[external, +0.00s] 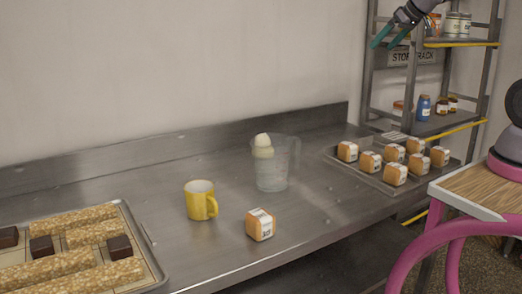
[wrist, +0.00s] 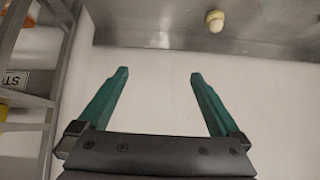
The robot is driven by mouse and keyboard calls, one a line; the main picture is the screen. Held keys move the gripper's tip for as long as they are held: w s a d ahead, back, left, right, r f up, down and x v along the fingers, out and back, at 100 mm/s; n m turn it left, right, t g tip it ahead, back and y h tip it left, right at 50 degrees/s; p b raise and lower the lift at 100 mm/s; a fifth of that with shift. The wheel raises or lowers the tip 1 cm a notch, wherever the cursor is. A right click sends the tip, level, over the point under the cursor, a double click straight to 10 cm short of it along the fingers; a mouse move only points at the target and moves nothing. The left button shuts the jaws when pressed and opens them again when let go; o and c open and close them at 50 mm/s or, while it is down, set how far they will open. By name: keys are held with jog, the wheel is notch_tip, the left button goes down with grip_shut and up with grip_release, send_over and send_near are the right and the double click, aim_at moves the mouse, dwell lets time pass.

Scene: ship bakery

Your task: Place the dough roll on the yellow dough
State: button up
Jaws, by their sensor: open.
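My gripper (external: 385,42) is high at the upper right in the external view, beside the shelf rack and well above the counter. Its teal fingers (wrist: 158,74) are spread in the wrist view with nothing between them. A pale cream, rounded thing (external: 263,147), possibly the dough roll, pokes out of the top of a clear jug (external: 271,178) on the steel counter; its lower part is unclear through the jug. A similar pale rounded thing (wrist: 215,20) shows at the wrist view's top edge, apart from the fingers. I cannot clearly identify the yellow dough.
A yellow mug (external: 199,201) and an orange-and-white box (external: 261,225) stand on the counter (external: 155,200). A tray (external: 152,262) holds grainy tan bars and dark cubes. Another tray (external: 360,181) holds several boxes. The shelf rack (external: 430,125) is close to my gripper.

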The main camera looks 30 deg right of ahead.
jog(key=s+d+r+m, duration=0.1)
jog(key=s+r+m, duration=0.1)
jog(key=s, duration=0.8)
jog(key=s+d+r+m+g+y, duration=0.1)
jog(key=s+d+r+m, duration=0.1)
jog(key=s, duration=0.8)
jog(key=shift+s+r, duration=0.35)
jog(key=shift+r, duration=0.2)
